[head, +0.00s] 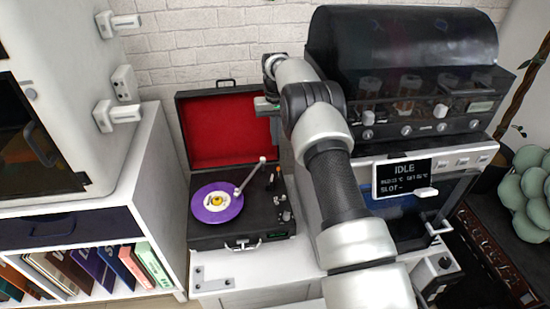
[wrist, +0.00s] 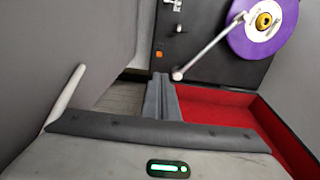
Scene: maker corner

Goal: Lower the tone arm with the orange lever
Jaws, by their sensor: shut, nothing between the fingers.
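The record player (head: 240,232) is an open black case with a red-lined lid (head: 230,130) and a purple record (head: 216,203). Its pale tone arm (head: 250,175) reaches from a pivot at the back right toward the record; whether the needle touches cannot be told. The tone arm (wrist: 212,47) and record (wrist: 262,27) also show in the wrist view. The small orange lever (head: 278,169) is right of the pivot; in the wrist view it is a small orange patch (wrist: 158,54). My gripper (head: 274,138) is shut and empty above the case's back right, its fingertips (wrist: 161,78) near the lever, seemingly apart.
The raised lid stands close beside my gripper. A dark machine with an "IDLE" screen (head: 403,178) stands to the right, partly behind my arm. Knobs (head: 286,215) sit on the player's front right. A white shelf with books (head: 90,265) is at left.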

